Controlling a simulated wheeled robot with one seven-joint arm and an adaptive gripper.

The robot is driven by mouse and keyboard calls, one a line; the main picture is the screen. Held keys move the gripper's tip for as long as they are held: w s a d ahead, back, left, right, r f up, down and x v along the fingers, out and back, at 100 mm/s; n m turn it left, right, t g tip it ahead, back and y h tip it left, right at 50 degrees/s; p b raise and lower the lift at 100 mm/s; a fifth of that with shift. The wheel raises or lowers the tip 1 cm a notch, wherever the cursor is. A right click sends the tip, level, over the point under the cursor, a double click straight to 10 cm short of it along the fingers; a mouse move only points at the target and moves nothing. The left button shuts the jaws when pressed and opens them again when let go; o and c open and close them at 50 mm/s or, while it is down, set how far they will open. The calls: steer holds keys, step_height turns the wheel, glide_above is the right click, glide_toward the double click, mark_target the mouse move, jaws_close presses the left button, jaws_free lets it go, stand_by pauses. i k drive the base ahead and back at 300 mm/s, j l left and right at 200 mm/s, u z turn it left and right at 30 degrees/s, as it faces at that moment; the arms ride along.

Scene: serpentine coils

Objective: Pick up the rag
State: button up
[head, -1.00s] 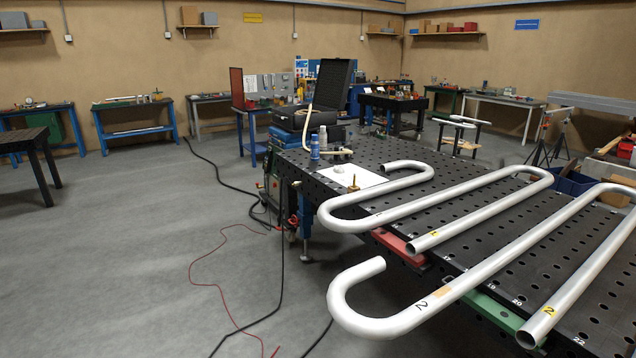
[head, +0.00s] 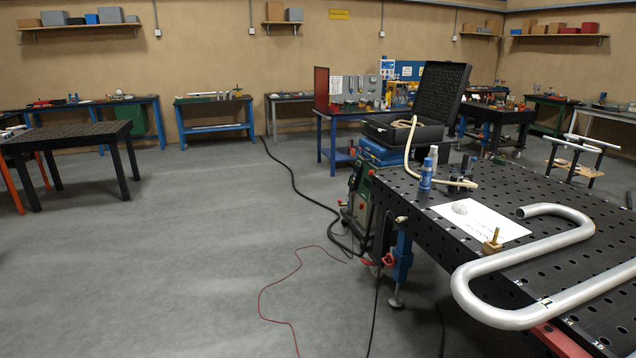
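A small grey-white lump (head: 460,208) lies on a white sheet (head: 487,226) near the left corner of the perforated black table (head: 400,189). It may be the rag, but it is too small to tell for sure. No other rag stands out. My gripper is not in view.
A bent silver pipe (head: 520,262) lies across the table. A small brass piece (head: 493,241), a blue bottle (head: 426,174) and a pale hose (head: 411,148) are near the sheet. A red cable (head: 262,295) and black cables cross the floor. Open floor (head: 150,270) lies left.

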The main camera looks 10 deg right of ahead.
mark_target(458, 208)
steer(key=i+z, duration=0.15)
steer(key=i, duration=0.55)
steer(key=i+z, duration=0.1)
steer(key=i, duration=0.6)
steer(key=i+j+z, duration=0.15)
steer(key=i, duration=0.6)
steer(key=i+l+z, duration=0.2)
steer(key=i, duration=0.4)
steer(key=i+l+z, duration=0.2)
steer(key=i, duration=0.4)
steer(key=i+l+z, duration=0.2)
steer(key=i, duration=0.45)
steer(key=j, duration=0.05)
